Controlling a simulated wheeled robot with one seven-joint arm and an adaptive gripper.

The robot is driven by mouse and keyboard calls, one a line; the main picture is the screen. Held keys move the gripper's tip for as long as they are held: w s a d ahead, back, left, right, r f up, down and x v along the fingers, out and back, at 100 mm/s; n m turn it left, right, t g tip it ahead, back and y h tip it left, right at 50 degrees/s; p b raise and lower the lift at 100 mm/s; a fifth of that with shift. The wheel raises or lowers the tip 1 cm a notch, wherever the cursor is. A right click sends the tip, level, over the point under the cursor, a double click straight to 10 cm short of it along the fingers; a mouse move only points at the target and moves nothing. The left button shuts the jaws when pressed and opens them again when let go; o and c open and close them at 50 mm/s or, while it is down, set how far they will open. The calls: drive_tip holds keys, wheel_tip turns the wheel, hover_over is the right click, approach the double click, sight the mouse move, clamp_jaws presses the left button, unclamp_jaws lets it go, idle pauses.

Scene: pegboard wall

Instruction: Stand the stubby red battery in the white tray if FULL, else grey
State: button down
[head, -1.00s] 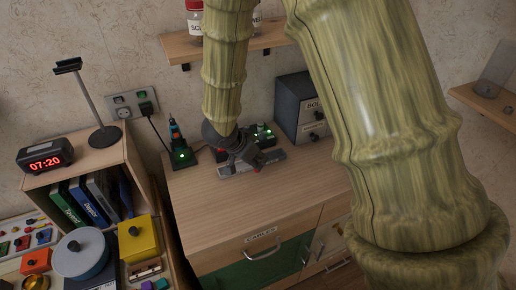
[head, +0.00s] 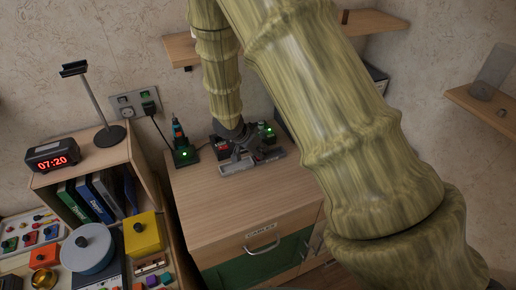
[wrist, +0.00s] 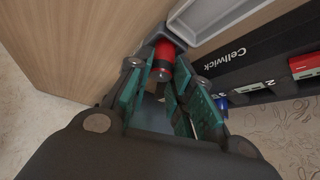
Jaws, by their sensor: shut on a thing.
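My gripper (wrist: 160,82) is shut on the stubby red battery (wrist: 163,58), which shows between the fingertips in the wrist view with its grey end towards the camera. The white tray (wrist: 183,14) lies just beyond and to the right of the battery; only its near part shows. A darker grey surface (wrist: 181,36) borders it close to the battery; I cannot tell whether that is the grey tray. In the head view my gripper (head: 243,156) is low over the desk top, and the battery cannot be made out there. No charge reading is legible.
A black Cellwick unit (wrist: 245,63) with numbered slots stands right of the trays, with a red battery (wrist: 305,65) and a blue one (wrist: 222,103). Green lights (head: 268,131) glow beside my gripper. The desk front (head: 235,200) is clear. A shelf (head: 375,22) hangs above.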

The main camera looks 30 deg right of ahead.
drive_tip(key=shift+f, duration=0.2)
drive_tip(key=c, duration=1.3)
unclamp_jaws()
drive_tip(key=shift+o, duration=0.2)
drive_tip(key=v, duration=1.2)
drive_tip(key=shift+r+b, duration=0.15)
drive_tip(key=shift+b, duration=0.25)
